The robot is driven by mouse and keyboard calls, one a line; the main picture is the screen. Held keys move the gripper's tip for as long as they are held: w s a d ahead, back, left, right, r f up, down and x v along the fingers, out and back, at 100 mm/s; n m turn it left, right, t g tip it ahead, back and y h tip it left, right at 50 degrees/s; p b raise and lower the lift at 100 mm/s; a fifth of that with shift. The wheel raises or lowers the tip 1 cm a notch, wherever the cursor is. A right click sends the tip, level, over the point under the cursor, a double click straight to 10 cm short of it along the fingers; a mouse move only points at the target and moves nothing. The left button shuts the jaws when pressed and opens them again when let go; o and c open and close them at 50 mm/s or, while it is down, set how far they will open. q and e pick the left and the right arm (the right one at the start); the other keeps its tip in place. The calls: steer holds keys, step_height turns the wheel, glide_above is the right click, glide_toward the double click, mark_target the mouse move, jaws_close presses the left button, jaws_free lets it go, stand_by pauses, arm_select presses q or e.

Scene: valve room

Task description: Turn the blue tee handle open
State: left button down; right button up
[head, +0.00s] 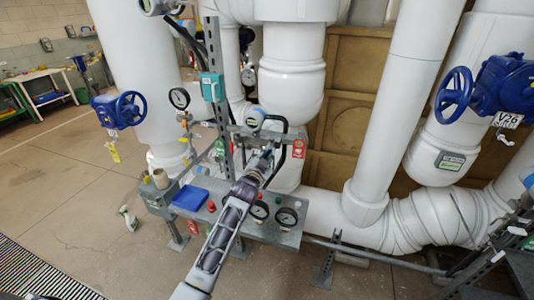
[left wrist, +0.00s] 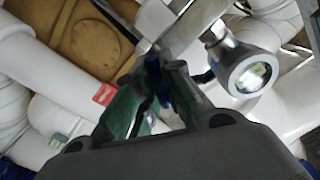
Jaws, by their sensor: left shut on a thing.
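My left gripper (head: 266,158) reaches up from the bottom of the head view to the pipework above the metal bench. In the left wrist view its green-padded fingers (left wrist: 158,95) are shut on the blue tee handle (left wrist: 160,84). Only a narrow blue part of the handle shows between the fingers, beside a metal bar. In the head view the handle is hidden by the gripper, and its angle cannot be told. My right gripper is not in view.
The metal bench (head: 265,232) carries a blue tray (head: 190,199) and black gauges (head: 286,217). A steel upright (head: 220,120) stands left of the gripper. A red tag (head: 299,148) hangs to its right. Large white pipes (head: 400,100) and a blue handwheel (head: 454,95) lie further right.

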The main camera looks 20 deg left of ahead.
arm_select(q)
steer(key=n+p, duration=0.2)
steer(key=n, duration=0.4)
steer(key=shift+f, duration=0.1)
stand_by(0.5)
steer(key=c, duration=1.5)
jaws_free()
steer(key=shift+s+a, duration=0.2)
steer(key=shift+s, duration=5.8)
